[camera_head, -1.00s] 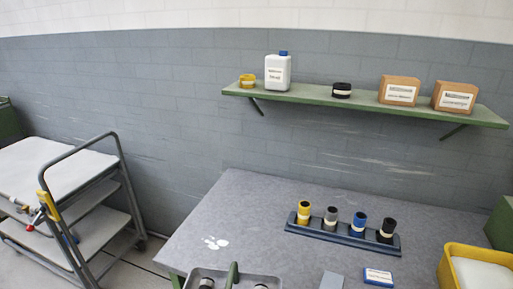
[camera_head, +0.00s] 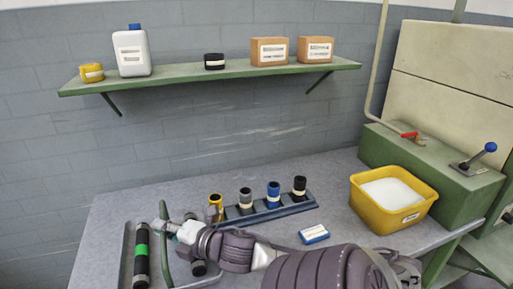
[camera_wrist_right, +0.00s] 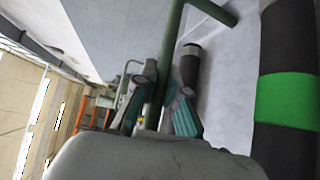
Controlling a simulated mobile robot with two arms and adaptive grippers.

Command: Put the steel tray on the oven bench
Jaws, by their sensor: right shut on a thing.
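The steel tray (camera_head: 125,262) lies at the lower left of the grey worktable (camera_head: 110,215) in the head view, partly hidden by my right arm. A green handle (camera_head: 163,265) rises over it. Inside are a black cylinder with a green band (camera_head: 141,255) and a dark cylinder (camera_head: 198,268). My right gripper (camera_head: 170,229) is shut on the handle. In the wrist view its fingers (camera_wrist_right: 153,100) close around the green bar (camera_wrist_right: 170,50), beside the banded cylinder (camera_wrist_right: 287,95). My left gripper is out of view. I cannot tell which surface is the oven bench.
Behind the tray stands a blue rack (camera_head: 270,211) with several coloured cylinders. A blue-and-white box (camera_head: 314,234) and a yellow bin (camera_head: 415,214) stand to the right. Beyond is a green unit (camera_head: 440,175) with red and blue levers. A shelf (camera_head: 210,75) hangs above.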

